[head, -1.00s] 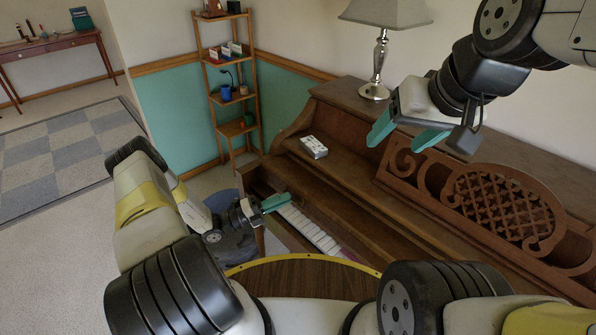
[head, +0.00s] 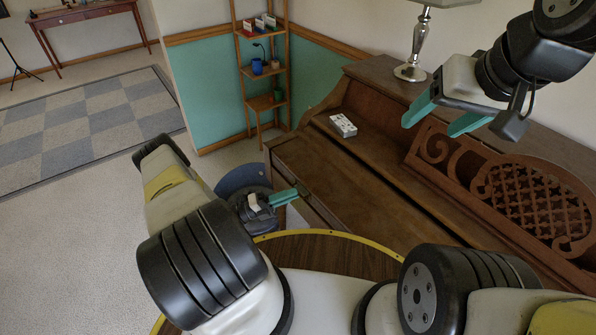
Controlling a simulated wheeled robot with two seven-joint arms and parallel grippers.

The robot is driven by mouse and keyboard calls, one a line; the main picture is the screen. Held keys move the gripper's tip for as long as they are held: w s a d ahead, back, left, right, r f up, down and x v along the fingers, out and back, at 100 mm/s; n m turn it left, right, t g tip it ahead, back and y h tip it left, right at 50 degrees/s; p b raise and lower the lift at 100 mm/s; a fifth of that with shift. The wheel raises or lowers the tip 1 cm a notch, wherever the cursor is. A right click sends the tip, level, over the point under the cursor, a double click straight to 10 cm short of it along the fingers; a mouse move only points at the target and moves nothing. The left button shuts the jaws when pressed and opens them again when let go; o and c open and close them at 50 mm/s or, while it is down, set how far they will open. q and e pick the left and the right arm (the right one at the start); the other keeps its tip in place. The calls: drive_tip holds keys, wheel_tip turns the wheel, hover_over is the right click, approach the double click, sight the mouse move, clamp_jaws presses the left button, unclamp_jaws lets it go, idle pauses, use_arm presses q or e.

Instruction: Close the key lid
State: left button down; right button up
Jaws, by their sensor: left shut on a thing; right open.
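The brown upright piano stands at the right. Its wooden key lid (head: 365,190) lies flat over the keyboard, and no keys show. My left gripper (head: 287,196) is at the piano's near left corner, with its teal fingertips at the front edge of the lid. Its fingers look closed together on that edge, though the exact contact is too small to see. My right gripper (head: 442,116) is open and empty, raised above the piano in front of the carved music stand (head: 510,195).
A small white box (head: 343,125) lies on the ledge behind the lid. A lamp (head: 414,45) stands on the piano top.

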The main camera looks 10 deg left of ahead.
use_arm(q)
drive_tip(key=shift+s+f, duration=0.1)
drive_tip(key=shift+f, duration=0.4)
drive_tip(key=c, duration=1.8)
unclamp_jaws()
drive_tip(key=shift+r, duration=0.1)
drive_tip(key=v, duration=0.7)
drive_tip(key=shift+s+a, duration=0.1)
drive_tip(key=shift+a, duration=0.3)
